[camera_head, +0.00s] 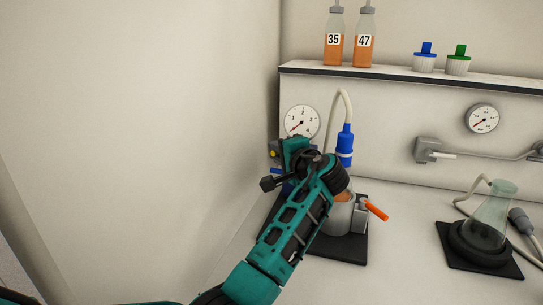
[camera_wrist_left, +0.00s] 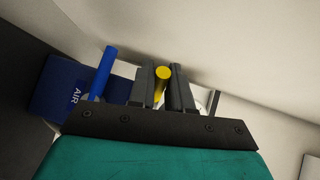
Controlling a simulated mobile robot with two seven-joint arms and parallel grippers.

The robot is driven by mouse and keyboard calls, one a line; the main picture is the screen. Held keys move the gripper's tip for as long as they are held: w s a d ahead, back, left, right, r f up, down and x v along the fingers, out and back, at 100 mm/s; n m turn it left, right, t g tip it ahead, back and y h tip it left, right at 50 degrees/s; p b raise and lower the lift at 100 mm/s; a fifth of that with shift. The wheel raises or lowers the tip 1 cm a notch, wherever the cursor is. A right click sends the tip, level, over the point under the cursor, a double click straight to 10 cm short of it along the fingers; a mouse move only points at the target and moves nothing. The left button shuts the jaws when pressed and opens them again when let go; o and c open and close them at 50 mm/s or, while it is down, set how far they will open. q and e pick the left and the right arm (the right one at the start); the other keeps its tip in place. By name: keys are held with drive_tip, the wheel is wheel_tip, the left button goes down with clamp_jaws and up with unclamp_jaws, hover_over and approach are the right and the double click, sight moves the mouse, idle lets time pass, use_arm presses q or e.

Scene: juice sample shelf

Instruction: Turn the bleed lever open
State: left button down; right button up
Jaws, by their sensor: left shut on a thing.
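My left gripper (camera_head: 282,153) is at the back left beside the wall gauge, its fingers largely hidden by its own body in the head view. In the left wrist view, the gripper (camera_wrist_left: 163,71) is shut on a round yellow lever (camera_wrist_left: 161,86), one dark finger on each side. The yellow lever shows as a small spot (camera_head: 274,154) in the head view. A blue lever (camera_wrist_left: 103,73) stands to its left, beside a blue block (camera_wrist_left: 60,92) marked AIR. An orange lever (camera_head: 376,210) sticks out from the metal vessel (camera_head: 337,217). No lever is labelled bleed. My right gripper is not in view.
A gauge (camera_head: 302,121) is on the back panel. A flask (camera_head: 492,212) stands at right. A blank wall (camera_head: 140,130) bounds the left.

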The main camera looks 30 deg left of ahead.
use_arm(q)
drive_tip(key=shift+d+n+g, duration=0.1)
drive_tip(key=shift+n+g, duration=0.3)
drive_tip(key=c, duration=1.1)
unclamp_jaws()
drive_tip(key=v, duration=1.3)
drive_tip(key=shift+d+f, duration=0.1)
drive_tip(key=shift+f, duration=0.1)
